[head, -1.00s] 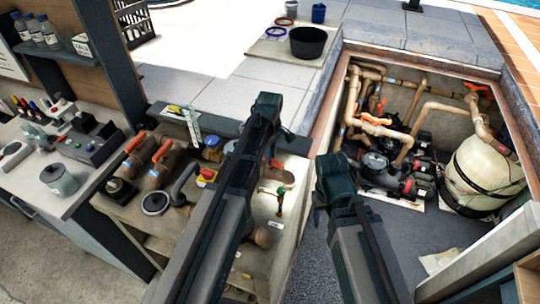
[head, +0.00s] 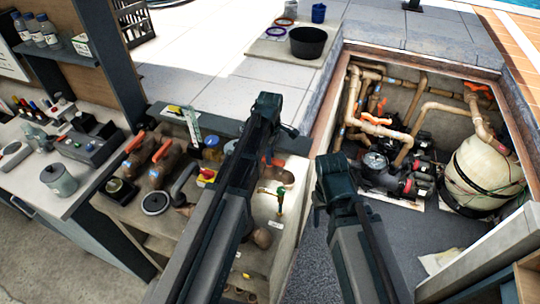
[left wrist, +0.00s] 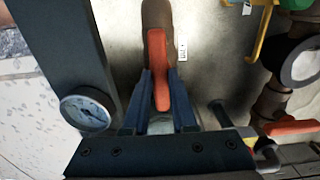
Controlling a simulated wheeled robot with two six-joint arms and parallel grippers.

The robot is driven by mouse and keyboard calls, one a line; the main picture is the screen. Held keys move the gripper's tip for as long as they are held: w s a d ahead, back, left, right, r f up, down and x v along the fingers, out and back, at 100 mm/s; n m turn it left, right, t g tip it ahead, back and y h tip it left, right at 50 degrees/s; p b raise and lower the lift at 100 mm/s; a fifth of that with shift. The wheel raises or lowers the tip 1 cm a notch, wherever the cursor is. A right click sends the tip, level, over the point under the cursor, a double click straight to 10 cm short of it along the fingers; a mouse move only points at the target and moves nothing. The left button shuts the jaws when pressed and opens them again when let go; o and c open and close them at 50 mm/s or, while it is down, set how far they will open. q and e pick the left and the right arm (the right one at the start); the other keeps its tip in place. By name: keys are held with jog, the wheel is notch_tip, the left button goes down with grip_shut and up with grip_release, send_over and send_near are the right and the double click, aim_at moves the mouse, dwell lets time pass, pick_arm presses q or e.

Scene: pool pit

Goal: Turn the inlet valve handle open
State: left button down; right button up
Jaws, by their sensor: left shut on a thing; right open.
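In the left wrist view an orange valve handle (left wrist: 158,75) lies lengthwise between the two blue fingers of my left gripper (left wrist: 160,104), which is shut on it. The handle sits on a brown pipe (left wrist: 156,14) against a pale wall. In the head view an orange handle (head: 276,161) shows partly behind my left arm, and my left gripper's fingers are mostly hidden there. My right gripper (head: 322,204) is open and empty, hanging over the pit's near left side. I cannot read a label naming the inlet valve.
A dial gauge (left wrist: 85,112) is left of the fingers in the wrist view; another orange handle (left wrist: 290,128) is at the right. A green-and-yellow tap (head: 278,193) is below the held valve. The pit holds pipes, pumps and a cream tank (head: 484,172).

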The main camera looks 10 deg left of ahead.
pick_arm(q)
jog(key=c, duration=0.7)
grip_release()
jog(key=shift+r, duration=0.1)
notch_tip(320, 180, up, 14)
jog(key=p, duration=1.3)
jog(key=shift+p, duration=0.4)
jog(key=shift+f, duration=0.2)
